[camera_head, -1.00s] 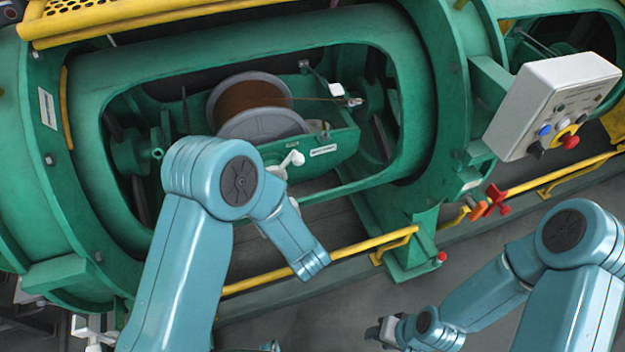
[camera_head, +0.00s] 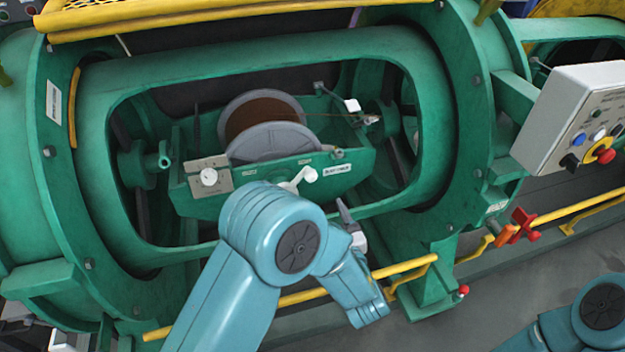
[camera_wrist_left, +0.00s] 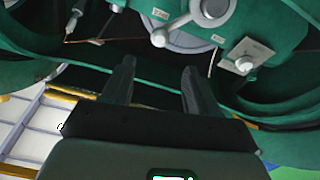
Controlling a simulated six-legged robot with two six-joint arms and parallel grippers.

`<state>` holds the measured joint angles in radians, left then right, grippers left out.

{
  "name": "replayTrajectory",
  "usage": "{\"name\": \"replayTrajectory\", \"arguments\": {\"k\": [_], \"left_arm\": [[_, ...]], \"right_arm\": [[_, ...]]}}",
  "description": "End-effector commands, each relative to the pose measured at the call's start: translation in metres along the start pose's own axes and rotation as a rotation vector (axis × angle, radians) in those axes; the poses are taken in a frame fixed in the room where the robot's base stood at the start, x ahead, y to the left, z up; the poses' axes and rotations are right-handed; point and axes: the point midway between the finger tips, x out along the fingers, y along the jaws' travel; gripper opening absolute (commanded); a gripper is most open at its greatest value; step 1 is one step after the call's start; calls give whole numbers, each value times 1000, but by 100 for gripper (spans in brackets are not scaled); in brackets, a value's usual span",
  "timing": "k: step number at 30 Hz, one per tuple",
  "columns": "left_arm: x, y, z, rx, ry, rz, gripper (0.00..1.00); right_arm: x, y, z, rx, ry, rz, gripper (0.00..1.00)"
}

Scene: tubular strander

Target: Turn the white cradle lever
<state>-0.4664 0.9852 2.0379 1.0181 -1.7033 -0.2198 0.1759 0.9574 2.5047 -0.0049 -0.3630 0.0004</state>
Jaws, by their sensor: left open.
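The white cradle lever (camera_head: 299,179) sits on the front wall of the green cradle (camera_head: 345,172), below the spool. Its base is partly hidden by my left arm in the head view. In the left wrist view the lever (camera_wrist_left: 180,27) shows near the top, with a round white knob at its lower left end. My left gripper (camera_head: 346,212) is lower right of the lever, mostly behind my arm in the head view. In the left wrist view my left gripper (camera_wrist_left: 157,72) is open and empty, its fingers below the knob and apart from it. My right gripper is out of view.
A spool (camera_head: 262,122) lies in the cradle. A metal plate with a white round knob (camera_head: 208,177) is left of the lever. The green tube's window edge and a yellow rail (camera_head: 400,267) are in front. A control box (camera_head: 575,115) stands at the right.

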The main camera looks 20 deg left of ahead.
Motion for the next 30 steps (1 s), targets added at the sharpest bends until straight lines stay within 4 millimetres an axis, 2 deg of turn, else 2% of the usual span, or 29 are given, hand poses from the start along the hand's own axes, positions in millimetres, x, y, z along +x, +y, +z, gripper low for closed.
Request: {"name": "replayTrajectory", "arguments": {"k": [1, 9, 15, 20, 27, 28, 30], "left_arm": [[14, -2, -1, 0, 2, -6, 59], [75, -1, 0, 0, 1, -1, 59], [105, -1, 0, 0, 0, 1, 59], [114, 0, 0, 2, 0, 3, 59], [115, 0, 0, 2, -1, 3, 59], [115, 0, 0, 2, -1, 3, 56], [115, 0, 0, 2, -1, 3, 33]], "right_arm": [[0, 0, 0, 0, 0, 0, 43], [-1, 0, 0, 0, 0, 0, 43], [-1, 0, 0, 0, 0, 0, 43], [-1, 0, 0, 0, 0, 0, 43], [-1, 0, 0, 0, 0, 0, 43], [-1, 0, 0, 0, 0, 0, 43], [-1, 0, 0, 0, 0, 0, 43]]}}
